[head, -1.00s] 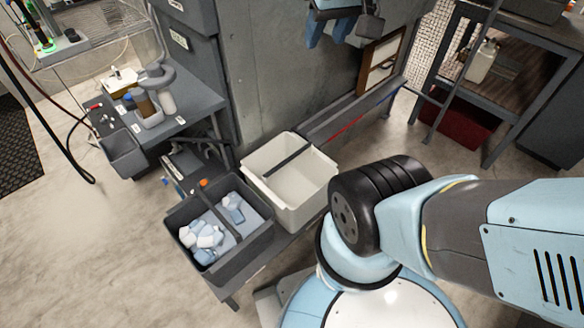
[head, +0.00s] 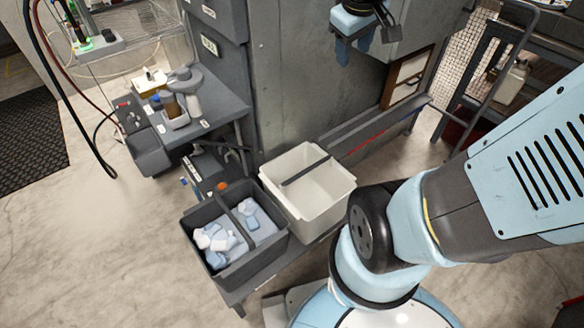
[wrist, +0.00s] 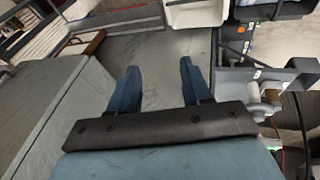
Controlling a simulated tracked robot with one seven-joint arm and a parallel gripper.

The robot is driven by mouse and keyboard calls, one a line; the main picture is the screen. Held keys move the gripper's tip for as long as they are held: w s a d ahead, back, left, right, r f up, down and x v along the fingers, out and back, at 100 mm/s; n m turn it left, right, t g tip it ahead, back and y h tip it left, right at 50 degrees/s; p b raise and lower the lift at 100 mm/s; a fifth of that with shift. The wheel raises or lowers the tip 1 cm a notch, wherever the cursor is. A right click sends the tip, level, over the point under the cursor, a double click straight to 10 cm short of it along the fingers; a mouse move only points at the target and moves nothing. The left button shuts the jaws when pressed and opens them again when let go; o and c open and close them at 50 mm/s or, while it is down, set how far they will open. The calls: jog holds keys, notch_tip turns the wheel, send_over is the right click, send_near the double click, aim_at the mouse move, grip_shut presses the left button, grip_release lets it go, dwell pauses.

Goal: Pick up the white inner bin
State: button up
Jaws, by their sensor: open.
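The white inner bin (head: 335,205) is an open rectangular tub with a dark bar across its top. It stands upright on a low grey bench, to the right of a dark grey bin. Its near right corner is close behind my arm's black joint in the head view. Its edge also shows at the top of the wrist view (wrist: 197,14). My gripper (head: 354,47) hangs in front of the grey cabinet, above and beyond the bin, and apart from it. In the wrist view its two blue fingers (wrist: 159,72) are spread with nothing between them.
The dark grey bin (head: 262,255) holds white and pale blue pieces and adjoins the white bin. A side shelf (head: 205,128) with bottles and a scanner-like tool stands to the left. The grey cabinet (head: 300,90) rises behind. Open floor lies at left.

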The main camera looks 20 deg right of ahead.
jog(key=w+d+f+n+g+h, duration=0.1)
jog(key=w+d+f+n, duration=0.1)
jog(key=w+f+n, duration=0.5)
jog(key=n+g+y, duration=0.3)
jog(key=n, duration=0.9)
send_over(308, 170)
notch_tip(308, 170, down, 37)
jog(key=shift+w+f, duration=0.1)
jog(key=shift+f, duration=6.1)
grip_shut()
